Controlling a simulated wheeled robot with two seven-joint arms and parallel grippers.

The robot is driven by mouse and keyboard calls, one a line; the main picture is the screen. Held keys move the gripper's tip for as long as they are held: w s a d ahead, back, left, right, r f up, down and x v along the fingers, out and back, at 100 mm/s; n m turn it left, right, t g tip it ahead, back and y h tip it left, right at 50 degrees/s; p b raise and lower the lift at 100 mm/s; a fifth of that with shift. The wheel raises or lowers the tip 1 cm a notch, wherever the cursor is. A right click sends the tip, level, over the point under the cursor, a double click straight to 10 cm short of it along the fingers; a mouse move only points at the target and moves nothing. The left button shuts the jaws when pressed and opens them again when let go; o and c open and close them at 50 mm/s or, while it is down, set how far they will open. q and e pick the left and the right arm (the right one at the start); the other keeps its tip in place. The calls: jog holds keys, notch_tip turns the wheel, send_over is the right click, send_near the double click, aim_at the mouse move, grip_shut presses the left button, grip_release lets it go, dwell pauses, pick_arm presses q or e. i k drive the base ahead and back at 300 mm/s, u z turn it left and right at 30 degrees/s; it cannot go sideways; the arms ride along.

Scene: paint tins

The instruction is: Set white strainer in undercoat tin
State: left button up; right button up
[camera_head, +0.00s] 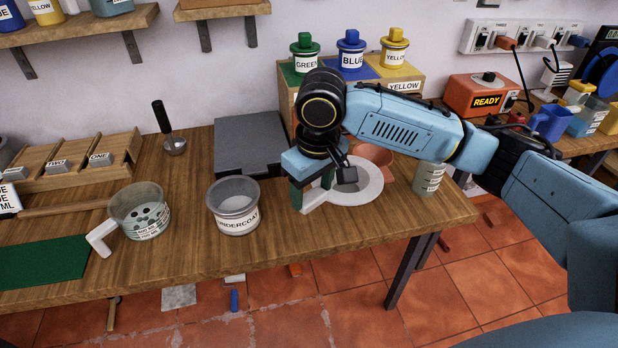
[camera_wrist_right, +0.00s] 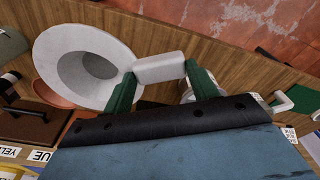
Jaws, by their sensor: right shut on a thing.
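My right gripper (camera_head: 312,196) is shut on the handle of a white strainer (camera_head: 369,190), with its green fingers either side of the handle. The strainer's round bowl is to the right of the gripper; in the right wrist view the strainer (camera_wrist_right: 62,62) is at upper left, beside the gripper (camera_wrist_right: 160,76). I cannot tell how high it is above the table. The undercoat tin (camera_head: 237,222), grey, upright and open, stands to the left of the gripper, apart from the strainer. It looks empty. My left gripper is not in view.
A dark grey slab (camera_head: 250,140) lies behind. A terracotta bowl (camera_head: 375,156) and a pale cup (camera_head: 428,178) are on the right. The table between vessel and tin is clear.

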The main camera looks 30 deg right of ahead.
aim_at(237, 212)
jog(key=k, duration=0.5)
jog(key=u, duration=1.25)
jog(key=i, duration=1.15)
jog(key=z, duration=1.75)
